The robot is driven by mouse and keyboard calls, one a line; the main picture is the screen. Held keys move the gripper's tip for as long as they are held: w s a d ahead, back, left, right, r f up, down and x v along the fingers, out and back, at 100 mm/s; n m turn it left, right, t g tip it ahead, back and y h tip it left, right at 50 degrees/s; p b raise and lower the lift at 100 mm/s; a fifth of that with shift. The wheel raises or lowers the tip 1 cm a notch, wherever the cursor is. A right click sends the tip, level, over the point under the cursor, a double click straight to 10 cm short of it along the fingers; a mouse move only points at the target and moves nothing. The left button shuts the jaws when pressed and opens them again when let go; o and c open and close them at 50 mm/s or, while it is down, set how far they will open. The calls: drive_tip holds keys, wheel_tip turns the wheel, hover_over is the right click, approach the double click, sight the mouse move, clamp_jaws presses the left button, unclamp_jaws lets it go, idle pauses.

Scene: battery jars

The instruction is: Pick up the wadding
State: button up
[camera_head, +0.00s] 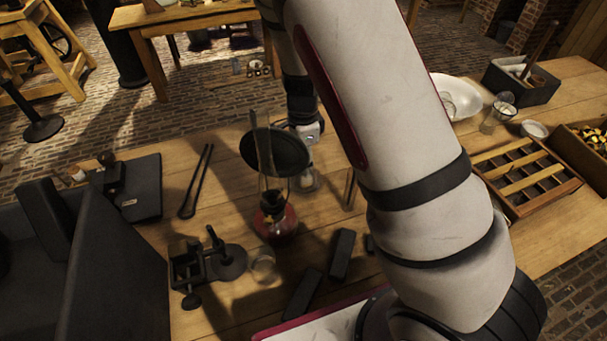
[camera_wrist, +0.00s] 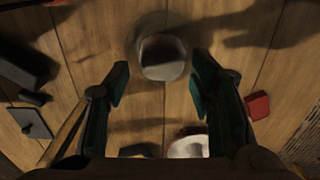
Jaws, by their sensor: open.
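My gripper (camera_wrist: 159,84) is open in the wrist view, with its two dark fingers apart and bare table between them. A round, pale-rimmed vessel (camera_wrist: 164,70) with a dark inside stands just beyond the fingertips, around the middle of the gap. A white, rounded thing (camera_wrist: 187,147) lies nearer the palm, partly hidden by the gripper body. It may be the wadding, but I cannot tell for certain. In the head view my arm covers much of the table's middle, and the fingers are not clear there.
A lamp with a red base (camera_head: 275,222) and dark round shade (camera_head: 274,151) stands left of my arm. Black tongs (camera_head: 196,181), a black clamp-like device (camera_head: 205,262) and dark blocks (camera_head: 342,254) lie around it. A slotted wooden tray (camera_head: 527,178) and white bowl (camera_head: 457,93) are right. A red block (camera_wrist: 257,106) lies right.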

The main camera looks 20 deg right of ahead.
drive_tip(key=shift+w+d+f, duration=0.1)
drive_tip(key=shift+f, duration=1.55)
drive_tip(key=shift+w+d+f, duration=0.1)
drive_tip(key=shift+f, duration=1.5)
drive_tip(key=c, duration=0.7)
drive_tip(key=shift+r, duration=0.1)
wheel_tip(320, 180, up, 10)
drive_tip(key=shift+f, duration=0.1)
drive_tip(key=o, duration=0.4)
drive_tip(key=c, duration=0.5)
